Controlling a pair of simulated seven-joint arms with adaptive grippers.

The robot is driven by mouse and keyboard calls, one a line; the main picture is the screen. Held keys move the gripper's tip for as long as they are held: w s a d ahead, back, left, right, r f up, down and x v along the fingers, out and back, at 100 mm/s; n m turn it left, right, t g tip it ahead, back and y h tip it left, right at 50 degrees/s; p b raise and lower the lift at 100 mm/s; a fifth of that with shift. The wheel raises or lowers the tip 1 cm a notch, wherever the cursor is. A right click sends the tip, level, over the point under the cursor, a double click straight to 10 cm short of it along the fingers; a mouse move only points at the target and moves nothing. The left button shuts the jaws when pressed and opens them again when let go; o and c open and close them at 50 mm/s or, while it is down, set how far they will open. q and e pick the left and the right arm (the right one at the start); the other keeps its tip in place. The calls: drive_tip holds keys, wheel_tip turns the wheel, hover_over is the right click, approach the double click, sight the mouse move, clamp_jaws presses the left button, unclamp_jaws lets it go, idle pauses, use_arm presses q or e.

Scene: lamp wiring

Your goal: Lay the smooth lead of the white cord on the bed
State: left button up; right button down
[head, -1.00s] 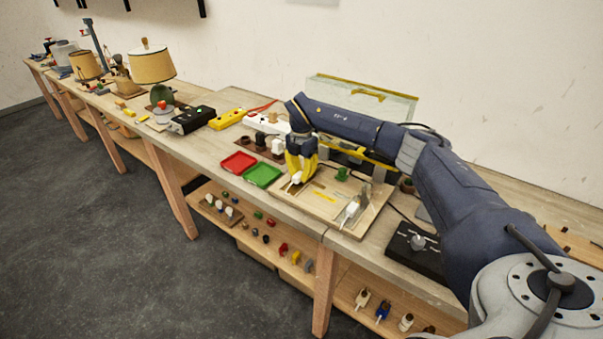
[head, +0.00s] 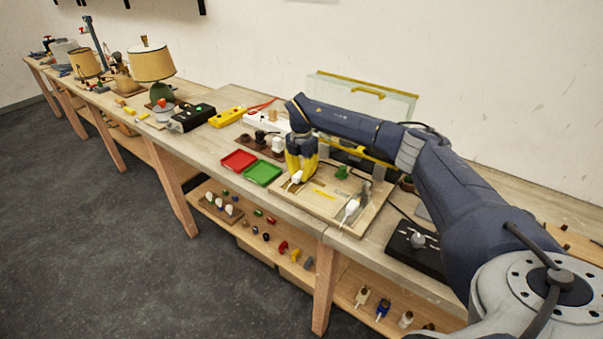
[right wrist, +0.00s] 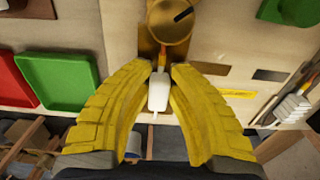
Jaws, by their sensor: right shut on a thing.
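My right gripper (head: 299,175) is low over the left part of a wooden board (head: 321,212) on the bench. Its yellow fingers are shut on a small white piece (right wrist: 158,92), which looks like the white cord's end; it also shows in the head view (head: 296,179). In the right wrist view, a thin orange-red part runs from this piece toward a round brass part (right wrist: 168,20). I cannot tell which lead is smooth, which part is the bed, or whether the piece touches the board. My left gripper is out of view.
A red tray (head: 238,160) and a green tray (head: 262,173) lie left of the board. A white-ended item (head: 351,208) lies at the board's right side. A black box with a knob (head: 417,247) stands farther right. A clear case (head: 363,97) stands behind.

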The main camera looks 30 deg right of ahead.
drive_tip(key=shift+f, duration=0.25)
idle(0.3)
drive_tip(key=c, duration=1.2)
unclamp_jaws()
